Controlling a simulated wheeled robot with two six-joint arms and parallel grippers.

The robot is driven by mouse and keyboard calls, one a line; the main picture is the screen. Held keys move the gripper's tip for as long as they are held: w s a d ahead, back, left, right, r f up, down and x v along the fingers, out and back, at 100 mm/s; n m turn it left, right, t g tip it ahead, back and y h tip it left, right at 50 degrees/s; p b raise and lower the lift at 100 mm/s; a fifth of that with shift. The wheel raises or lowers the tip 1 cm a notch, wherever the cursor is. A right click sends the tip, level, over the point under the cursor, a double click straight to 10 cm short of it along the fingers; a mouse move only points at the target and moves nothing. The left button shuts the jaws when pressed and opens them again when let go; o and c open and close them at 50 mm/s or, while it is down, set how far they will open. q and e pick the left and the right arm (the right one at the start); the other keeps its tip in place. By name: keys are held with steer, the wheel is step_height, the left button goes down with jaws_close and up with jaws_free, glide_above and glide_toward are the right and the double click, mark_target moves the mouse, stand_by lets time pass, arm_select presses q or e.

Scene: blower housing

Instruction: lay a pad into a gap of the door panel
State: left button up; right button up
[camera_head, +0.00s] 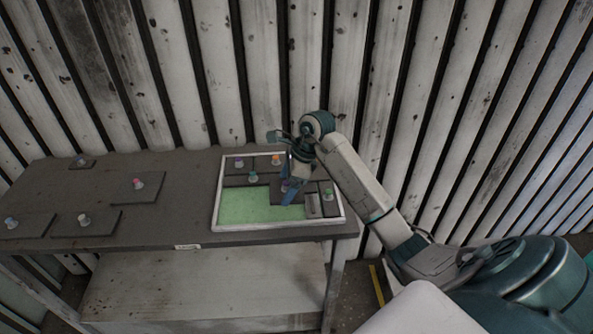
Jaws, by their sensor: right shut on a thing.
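The door panel (216,205) is a white-framed tray with a green floor, lying at the right end of the table. Dark grey pads with coloured knobs cover its back part and right side. Bare green floor (243,207) shows at the left and along the front. The gripper hides part of this pad, and I cannot tell whether the pad touches the floor. My left gripper is out of view.
Loose pads lie on the table to the left: one with a pink knob (151,190), one with a white knob (98,225), one with a blue knob (28,228) and a small one at the back (82,166). A corrugated wall stands close behind the table (190,180).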

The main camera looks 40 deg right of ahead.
steer(key=shift+w+d+f, duration=0.15)
steer(key=shift+d, duration=0.1)
steer(key=shift+a+f, duration=0.25)
steer(key=shift+f, duration=0.25)
steer(key=shift+w+a+f, duration=0.1)
steer(key=shift+w+f, duration=0.05)
steer(key=shift+f, duration=0.25)
step_height(320, 180, down, 3)
steer(key=shift+r+b, duration=0.2)
steer(key=shift+b, duration=0.95)
steer(key=shift+f, duration=0.2)
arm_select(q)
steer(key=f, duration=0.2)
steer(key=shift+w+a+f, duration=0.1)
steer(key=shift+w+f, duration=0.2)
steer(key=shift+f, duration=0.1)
